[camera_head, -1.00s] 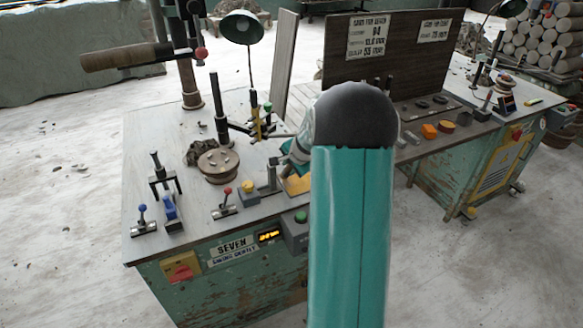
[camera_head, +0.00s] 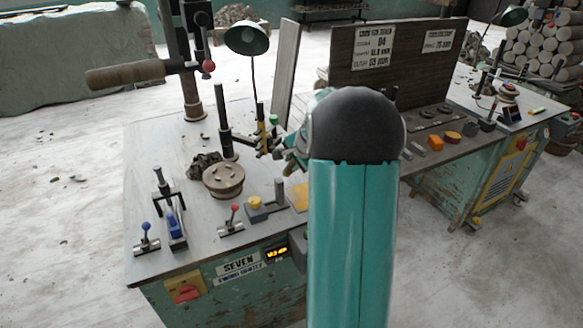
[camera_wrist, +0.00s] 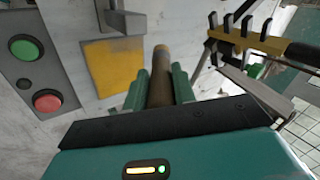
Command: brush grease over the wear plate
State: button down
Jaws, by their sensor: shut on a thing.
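My gripper (camera_wrist: 157,88) is shut on a brown cylindrical handle (camera_wrist: 161,66), seen between its teal fingers in the wrist view. The handle's far end points away from me, and no bristles show, so I cannot tell whether it is a brush. A worn yellow square (camera_wrist: 116,66), which looks like the wear plate, lies just left of the fingers. In the head view the yellow square (camera_head: 299,195) is partly hidden by my arm, and my gripper (camera_head: 284,152) shows just above and behind it. I cannot make out grease on the square.
A round wooden disc (camera_head: 223,179), a black post and levers stand to the left. A black-and-yellow rack (camera_wrist: 250,40) is close at right in the wrist view. Green (camera_wrist: 25,47) and red (camera_wrist: 47,101) buttons are at left.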

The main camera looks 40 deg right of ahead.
jog(key=shift+r, duration=1.25)
jog(key=shift+f, duration=0.3)
jog(key=shift+s+d, duration=0.1)
jog(key=shift+d, duration=0.1)
